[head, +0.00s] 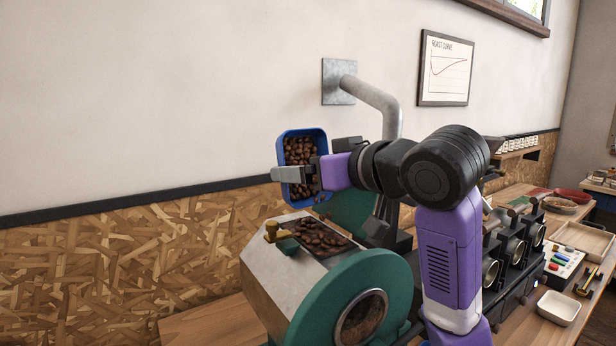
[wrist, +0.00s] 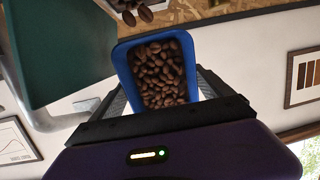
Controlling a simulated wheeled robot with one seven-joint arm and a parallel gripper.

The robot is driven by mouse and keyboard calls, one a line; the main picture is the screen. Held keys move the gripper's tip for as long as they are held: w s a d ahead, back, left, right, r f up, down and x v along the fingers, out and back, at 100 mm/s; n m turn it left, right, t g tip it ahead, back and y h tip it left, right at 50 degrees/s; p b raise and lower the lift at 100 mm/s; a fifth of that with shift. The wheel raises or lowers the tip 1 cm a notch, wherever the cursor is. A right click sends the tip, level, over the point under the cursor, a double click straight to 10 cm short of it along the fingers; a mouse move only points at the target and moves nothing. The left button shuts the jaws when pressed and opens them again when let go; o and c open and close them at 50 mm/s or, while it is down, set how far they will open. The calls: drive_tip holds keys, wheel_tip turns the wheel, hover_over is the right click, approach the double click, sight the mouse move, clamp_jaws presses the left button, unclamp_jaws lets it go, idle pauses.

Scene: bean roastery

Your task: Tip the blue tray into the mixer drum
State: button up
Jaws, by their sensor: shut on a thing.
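The blue tray (head: 283,138) is held above the mixer drum, tilted steeply toward the camera, with brown beans inside it. My gripper (head: 298,174) is shut on the tray. In the wrist view the tray (wrist: 123,62) sits between the two fingers (wrist: 162,85), still filled with beans. The mixer drum (head: 345,282) is a silver and green machine below the tray. Its top opening (head: 322,238) shows beans in it. A few beans appear just under the tray's lower right edge.
A grey pipe (head: 374,95) rises behind the drum to a wall plate. Several round-fronted machine parts (head: 513,245) stand on the bench to the right. A white dish (head: 559,307) and a button panel (head: 564,262) lie farther right. The wall left of the tray is clear.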

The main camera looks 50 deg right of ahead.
drive_tip(key=shift+s+a+t+h+b, duration=0.15)
drive_tip(key=shift+s+t+b, duration=0.4)
drive_tip(key=shift+b, duration=0.95)
drive_tip(key=shift+s+t+h+b, duration=0.25)
drive_tip(key=shift+t+b, duration=0.5)
drive_tip(key=shift+b, duration=0.75)
drive_tip(key=shift+s+r+t+b, duration=0.2)
drive_tip(key=shift+t+b, duration=0.1)
drive_tip(key=shift+b, duration=0.05)
